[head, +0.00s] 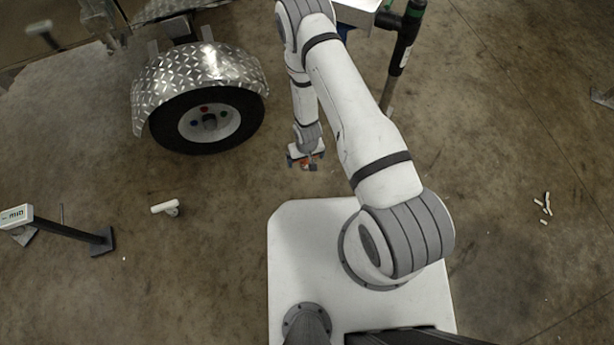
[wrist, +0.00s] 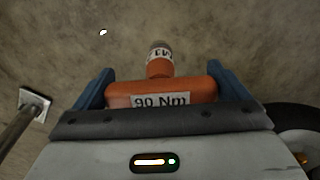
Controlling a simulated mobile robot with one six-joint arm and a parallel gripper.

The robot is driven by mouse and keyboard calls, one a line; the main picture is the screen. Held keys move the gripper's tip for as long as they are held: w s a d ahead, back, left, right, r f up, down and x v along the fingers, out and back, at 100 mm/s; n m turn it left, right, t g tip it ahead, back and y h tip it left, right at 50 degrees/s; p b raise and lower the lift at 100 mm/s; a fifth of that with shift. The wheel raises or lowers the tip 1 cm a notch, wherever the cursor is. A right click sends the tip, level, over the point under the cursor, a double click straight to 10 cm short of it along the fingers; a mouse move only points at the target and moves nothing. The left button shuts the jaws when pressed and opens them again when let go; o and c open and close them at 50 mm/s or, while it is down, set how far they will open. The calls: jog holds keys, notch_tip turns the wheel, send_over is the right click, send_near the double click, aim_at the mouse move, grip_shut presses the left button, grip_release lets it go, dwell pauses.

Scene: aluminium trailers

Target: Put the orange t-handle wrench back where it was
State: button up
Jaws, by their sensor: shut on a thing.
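The orange t-handle wrench (wrist: 190,93) is between the blue fingers of my gripper (wrist: 164,84) in the wrist view. Its crossbar lies across the jaws with a white "90 Nm" label, and its stem points away from the gripper, with another label. In the head view my gripper (head: 305,160) hangs above the concrete floor, right of the trailer wheel, with only a little orange showing. The gripper is shut on the wrench. I cannot tell which spot the wrench came from.
The trailer wheel (head: 252,122) has red, green and blue spots on its hub, under a diamond-plate fender (head: 195,68). A "min" stand (head: 70,228) is at left. A white T-shaped piece (head: 165,207) and small white pieces (head: 547,203) lie on the floor. A dark post (head: 406,40) stands top right.

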jog(key=shift+s, duration=0.45)
notch_tip(320, 180, down, 10)
jog(key=b, duration=0.3)
jog(key=shift+s+f, duration=0.15)
jog(key=shift+f, duration=0.1)
jog(key=shift+c, duration=0.2)
jog(key=o, duration=1.2)
jog(key=shift+r, duration=0.1)
jog(key=shift+r, duration=0.1)
